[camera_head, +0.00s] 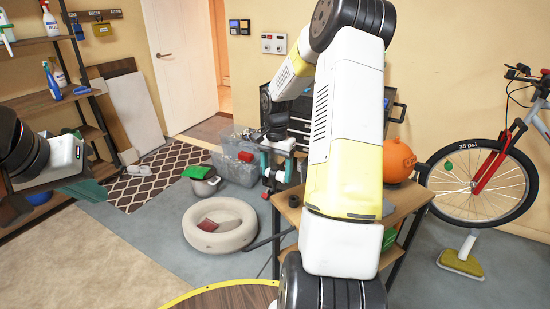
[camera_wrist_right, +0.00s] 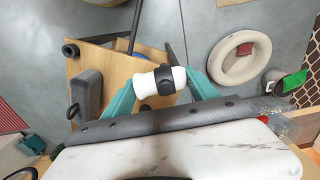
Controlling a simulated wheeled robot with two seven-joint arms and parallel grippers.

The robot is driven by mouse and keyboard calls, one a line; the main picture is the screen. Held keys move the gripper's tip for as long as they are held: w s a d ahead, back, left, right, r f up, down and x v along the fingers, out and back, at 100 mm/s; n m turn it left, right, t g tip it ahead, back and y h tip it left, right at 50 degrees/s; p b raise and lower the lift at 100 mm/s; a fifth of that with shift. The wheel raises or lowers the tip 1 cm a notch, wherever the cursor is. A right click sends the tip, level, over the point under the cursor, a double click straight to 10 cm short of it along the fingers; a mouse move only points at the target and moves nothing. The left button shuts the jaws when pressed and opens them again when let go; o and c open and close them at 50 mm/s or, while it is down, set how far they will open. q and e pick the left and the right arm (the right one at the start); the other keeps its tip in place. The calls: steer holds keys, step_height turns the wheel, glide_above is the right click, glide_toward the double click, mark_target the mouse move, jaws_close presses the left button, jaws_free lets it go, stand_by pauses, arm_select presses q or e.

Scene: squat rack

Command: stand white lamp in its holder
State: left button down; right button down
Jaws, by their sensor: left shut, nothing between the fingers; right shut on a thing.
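The white lamp (camera_wrist_right: 172,78), a short white cylinder with a black band, is between the teal fingers of my right gripper (camera_wrist_right: 160,92) in the right wrist view. My right gripper (camera_head: 278,172) is shut on it, above the left part of the wooden table in the head view. A small black ring-shaped piece, which looks like the holder (camera_wrist_right: 70,48), sits near the table's corner in the wrist view, apart from the lamp. It also shows as a dark piece in the head view (camera_head: 294,201). My left gripper (camera_head: 90,190) is shut and empty at the left edge.
The wooden table (camera_head: 404,203) carries an orange round tank (camera_head: 398,160). A beige round cushion (camera_head: 220,227) lies on the floor beside it. A clear bin (camera_head: 236,160) stands behind. A bicycle (camera_head: 487,180) is at the right. My right arm hides much of the table.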

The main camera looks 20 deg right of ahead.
steer(key=w+d+m, duration=0.1)
steer(key=d+m, duration=0.5)
steer(key=d, duration=0.2)
steer(key=shift+w+f, duration=0.2)
step_height(320, 180, down, 7)
stand_by(0.8)
steer(key=shift+f, duration=1.45)
stand_by(1.9)
jaws_free()
